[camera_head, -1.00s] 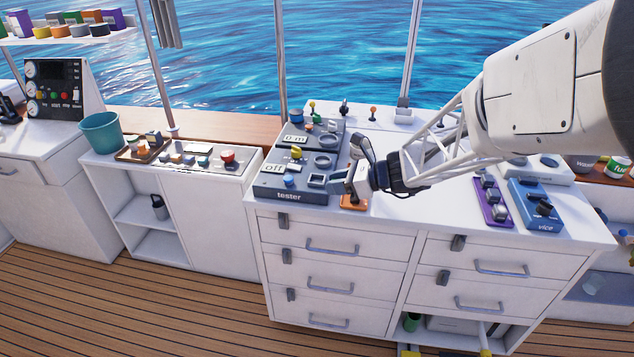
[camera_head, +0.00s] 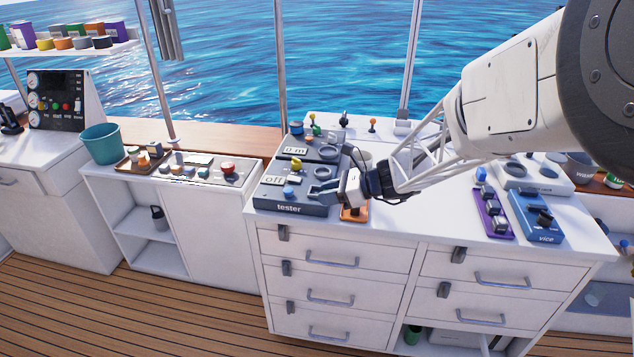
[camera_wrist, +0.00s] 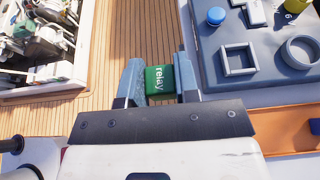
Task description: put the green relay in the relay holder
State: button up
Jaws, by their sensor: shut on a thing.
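The green relay (camera_wrist: 159,82), lettered "relay", is between the fingers of my gripper (camera_wrist: 158,79) in the wrist view. The gripper is shut on it. In the head view my gripper (camera_head: 322,191) points left near the front right corner of the grey tester (camera_head: 290,208); I cannot make out the relay there. In the wrist view the relay appears against the wooden floor, left of the tester (camera_wrist: 212,82) with its square socket (camera_wrist: 238,60) and round ring. I cannot identify the relay holder for certain in either view.
An orange tray (camera_head: 352,214) lies just below my gripper on the white counter. A purple block (camera_head: 493,213) and the blue vice (camera_head: 536,216) stand to the right. An opening with engine-like parts (camera_wrist: 38,42) shows at upper left in the wrist view.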

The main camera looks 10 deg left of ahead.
jog(key=w+a, duration=0.1)
jog(key=w, duration=0.2)
jog(key=w+a, duration=0.2)
jog(key=w, duration=0.2)
jog(key=w+a+f, duration=0.1)
jog(key=w+a, duration=0.1)
jog(key=w, duration=0.2)
jog(key=shift+w+f, duration=0.1)
jog(key=shift+w, duration=0.1)
jog(key=shift+f, duration=1.75)
jog(key=shift+f, duration=0.6)
jog(key=o, duration=0.8)
jog(key=shift+o, duration=0.2)
jog(key=shift+r, duration=0.15)
